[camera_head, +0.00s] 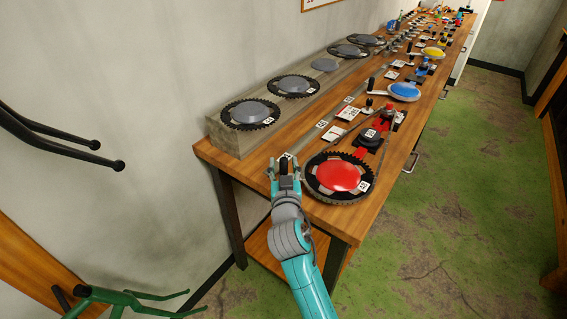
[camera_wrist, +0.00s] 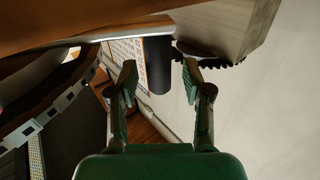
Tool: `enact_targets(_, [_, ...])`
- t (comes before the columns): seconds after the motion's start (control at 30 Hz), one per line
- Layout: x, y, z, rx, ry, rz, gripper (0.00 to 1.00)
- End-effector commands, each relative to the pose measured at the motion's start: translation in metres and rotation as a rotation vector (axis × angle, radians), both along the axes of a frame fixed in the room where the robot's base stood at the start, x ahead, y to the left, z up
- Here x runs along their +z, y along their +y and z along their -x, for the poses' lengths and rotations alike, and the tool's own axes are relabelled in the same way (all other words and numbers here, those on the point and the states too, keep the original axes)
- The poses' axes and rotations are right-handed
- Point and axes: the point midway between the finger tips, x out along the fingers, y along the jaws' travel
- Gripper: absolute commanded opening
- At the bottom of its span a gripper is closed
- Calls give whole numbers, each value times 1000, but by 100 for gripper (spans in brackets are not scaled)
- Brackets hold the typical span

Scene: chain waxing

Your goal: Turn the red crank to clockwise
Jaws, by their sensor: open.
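The red crank (camera_head: 338,175) is a domed red disc inside a dark toothed ring at the near end of the wooden bench. A chain runs from it towards a small red part (camera_head: 388,108) behind. My gripper (camera_head: 284,164) is at the bench's near left, just left of the red disc, with its fingers pointing away from my body. In the wrist view, my gripper (camera_wrist: 160,70) is open. A dark upright cylinder (camera_wrist: 158,68), which looks like the crank's handle, shows between the fingertips. I cannot tell whether either finger touches it. The crank's arm is mostly hidden.
The wooden bench (camera_head: 222,154) carries a raised grey beam (camera_head: 228,138) with several grey-centred chainrings on the left. A blue crank (camera_head: 404,91) and a yellow crank (camera_head: 433,52) sit farther back. A green frame (camera_head: 110,295) stands lower left. The green floor on the right is clear.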

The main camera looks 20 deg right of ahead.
Motion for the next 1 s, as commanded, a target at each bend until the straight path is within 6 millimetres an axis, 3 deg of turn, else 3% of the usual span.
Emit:
enact_targets(0.43, [0,-3,-11,0,-1,1,50])
enact_targets(0.63, [0,-3,-11,0,0,1,2])
enact_targets(1.0, [-1,-5,-16,-32,4,1,0])
